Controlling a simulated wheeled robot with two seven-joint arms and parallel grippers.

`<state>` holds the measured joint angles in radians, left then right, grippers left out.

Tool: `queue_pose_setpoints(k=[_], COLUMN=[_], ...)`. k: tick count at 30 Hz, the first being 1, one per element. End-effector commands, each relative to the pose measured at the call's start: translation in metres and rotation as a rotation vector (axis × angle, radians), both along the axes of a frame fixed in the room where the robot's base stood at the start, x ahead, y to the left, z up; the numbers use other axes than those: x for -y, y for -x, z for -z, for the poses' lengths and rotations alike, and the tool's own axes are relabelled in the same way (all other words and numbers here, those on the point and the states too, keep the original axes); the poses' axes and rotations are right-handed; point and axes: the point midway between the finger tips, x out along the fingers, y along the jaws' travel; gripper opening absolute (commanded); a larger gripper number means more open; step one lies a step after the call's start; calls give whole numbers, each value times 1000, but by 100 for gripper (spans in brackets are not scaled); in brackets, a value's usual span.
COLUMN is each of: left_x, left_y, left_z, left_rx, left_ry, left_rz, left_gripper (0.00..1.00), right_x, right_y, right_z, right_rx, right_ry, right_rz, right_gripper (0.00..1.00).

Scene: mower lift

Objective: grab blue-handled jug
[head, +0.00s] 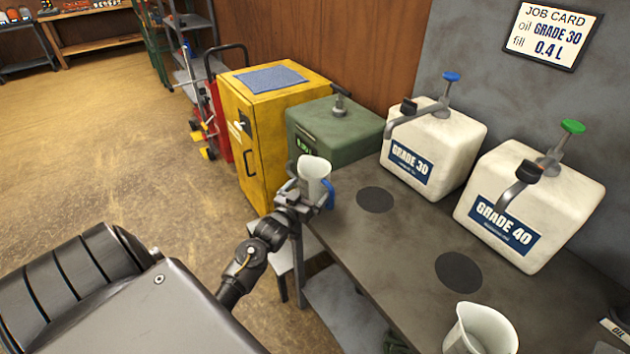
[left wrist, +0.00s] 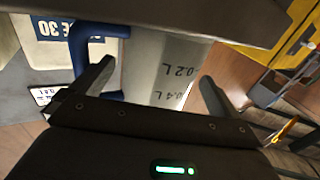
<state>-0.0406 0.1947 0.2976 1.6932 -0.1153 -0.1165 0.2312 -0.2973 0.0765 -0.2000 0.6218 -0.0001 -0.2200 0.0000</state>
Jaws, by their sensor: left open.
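The blue-handled jug (head: 315,178) is a pale jug near the table's left corner in the head view, with its blue handle on the right side. My left gripper (head: 297,194) is at the near left side of this jug. In the left wrist view the jug body (left wrist: 168,72), marked 0.2 L and 0.4 L, shows between the two spread fingers of my left gripper (left wrist: 155,88). Its blue handle (left wrist: 82,45) shows by the left finger. The fingers are open; whether they touch the jug I cannot tell. My right gripper is not in view.
A second pale jug (head: 482,332) stands at the table's front. GRADE 30 (head: 435,150) and GRADE 40 (head: 530,205) containers stand along the wall, with dark round pads on the table (head: 405,245). A green box (head: 335,130) and yellow cabinet (head: 262,135) are behind the jug.

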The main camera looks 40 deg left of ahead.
Motion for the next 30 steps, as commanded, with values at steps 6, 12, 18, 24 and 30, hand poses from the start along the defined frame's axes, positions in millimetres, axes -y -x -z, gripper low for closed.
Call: queue_pose_setpoints(k=[6, 12, 18, 24, 30], left_x=[-4, -4, -4, -4, -4], left_y=[-22, -23, -23, -23, -23], left_z=[-1, 0, 0, 0, -1], left_rx=[-1, 0, 0, 1, 1], left_ry=[-1, -1, -1, -1, -1], left_rz=[0, 0, 0, 0, 0], left_gripper=[100, 100, 79, 61, 61], right_x=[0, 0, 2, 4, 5], right_y=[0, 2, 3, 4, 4], right_z=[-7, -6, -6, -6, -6], right_rx=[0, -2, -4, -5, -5], right_ry=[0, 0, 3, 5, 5], right_rz=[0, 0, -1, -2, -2], right_gripper=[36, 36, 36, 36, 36])
